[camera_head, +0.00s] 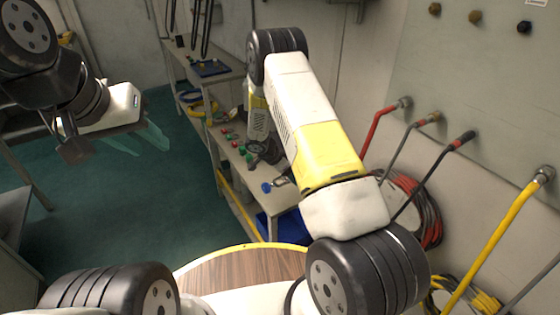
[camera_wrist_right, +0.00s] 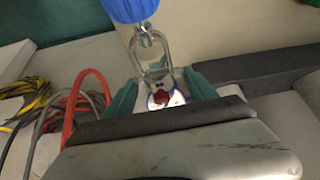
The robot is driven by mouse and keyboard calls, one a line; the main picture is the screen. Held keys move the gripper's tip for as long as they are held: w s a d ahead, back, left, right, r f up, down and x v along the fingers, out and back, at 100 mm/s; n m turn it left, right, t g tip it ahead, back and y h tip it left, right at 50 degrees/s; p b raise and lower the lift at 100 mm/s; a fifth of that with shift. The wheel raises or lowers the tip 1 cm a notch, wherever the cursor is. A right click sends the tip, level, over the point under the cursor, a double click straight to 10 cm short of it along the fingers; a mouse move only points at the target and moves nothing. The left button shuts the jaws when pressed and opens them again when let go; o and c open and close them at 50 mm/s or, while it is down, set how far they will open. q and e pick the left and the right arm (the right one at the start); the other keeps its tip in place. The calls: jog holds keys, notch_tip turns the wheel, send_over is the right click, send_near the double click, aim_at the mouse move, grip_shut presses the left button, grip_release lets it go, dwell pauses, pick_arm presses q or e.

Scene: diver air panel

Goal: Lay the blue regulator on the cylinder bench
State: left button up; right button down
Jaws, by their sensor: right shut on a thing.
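The blue regulator (camera_wrist_right: 130,10) shows in the right wrist view as a blue knob on a metal body, with a white and red part between the teal fingers. My right gripper (camera_wrist_right: 163,97) is shut on it, with the blue knob pointing away from the palm. In the head view a blue knob (camera_head: 267,187) with a metal part shows at the bench edge; my right arm hides most of the gripper there. My left gripper (camera_head: 138,140) is open and empty above the floor at left. I cannot tell which surface is the cylinder bench.
A long bench (camera_head: 232,155) along the wall carries several red and green knobbed pieces. Yellow (camera_head: 500,240) and red (camera_head: 380,130) hoses hang from the wall at right. A blue bin (camera_head: 285,228) stands under the bench. The green floor (camera_head: 110,215) at left is clear.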

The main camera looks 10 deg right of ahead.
jog(key=shift+w+d+f+m, duration=0.1)
jog(key=shift+w+f+m, duration=0.2)
jog(key=shift+f, duration=1.25)
jog(key=shift+f, duration=0.25)
jog(key=shift+f, duration=0.4)
jog(key=shift+s+f, duration=0.1)
jog(key=shift+f, duration=1.3)
dwell(0.6)
jog(key=shift+c, duration=1)
grip_release()
jog(key=shift+f, duration=0.1)
jog(key=v, duration=0.8)
